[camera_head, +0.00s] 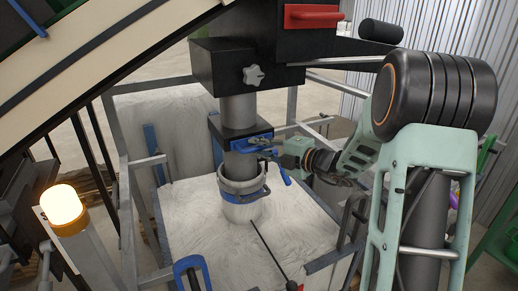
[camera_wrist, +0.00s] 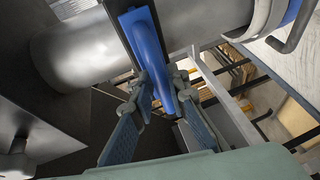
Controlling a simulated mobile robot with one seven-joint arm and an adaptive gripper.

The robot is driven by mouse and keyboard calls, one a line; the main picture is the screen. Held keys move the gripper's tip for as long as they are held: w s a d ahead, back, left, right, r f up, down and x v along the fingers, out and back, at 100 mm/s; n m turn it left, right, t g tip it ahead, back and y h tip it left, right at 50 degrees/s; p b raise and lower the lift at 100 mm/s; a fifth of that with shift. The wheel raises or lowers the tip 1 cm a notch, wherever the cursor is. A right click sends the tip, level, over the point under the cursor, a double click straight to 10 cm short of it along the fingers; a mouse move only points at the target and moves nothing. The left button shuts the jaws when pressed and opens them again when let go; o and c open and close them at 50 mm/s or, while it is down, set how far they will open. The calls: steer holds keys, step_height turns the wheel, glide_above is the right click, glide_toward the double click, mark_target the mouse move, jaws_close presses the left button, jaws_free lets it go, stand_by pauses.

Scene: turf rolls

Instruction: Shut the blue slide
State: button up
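The blue slide (camera_head: 251,143) sits in a black housing (camera_head: 229,127) across a grey vertical pipe. In the wrist view it is a long blue bar (camera_wrist: 148,40) running down to a rounded end between my fingers. My gripper (camera_head: 272,158) is at the right side of the housing, at the slide's outer end. In the wrist view the two blue-grey fingers of my gripper (camera_wrist: 163,92) stand on either side of the bar, close to it. Whether both fingers press on it cannot be told. The slide's inner end is hidden in the housing.
A red handle (camera_head: 313,16) and a pale star knob (camera_head: 254,75) are on the black box above. Below, a blue strap (camera_head: 247,198) rings the pipe's spout over a white sack (camera_head: 200,235). Grey frame posts (camera_head: 122,190) surround it. An orange lamp (camera_head: 63,208) stands at left.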

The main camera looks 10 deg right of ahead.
steer(key=o, duration=0.3)
steer(key=shift+w, duration=0.1)
steer(key=v, duration=1.2)
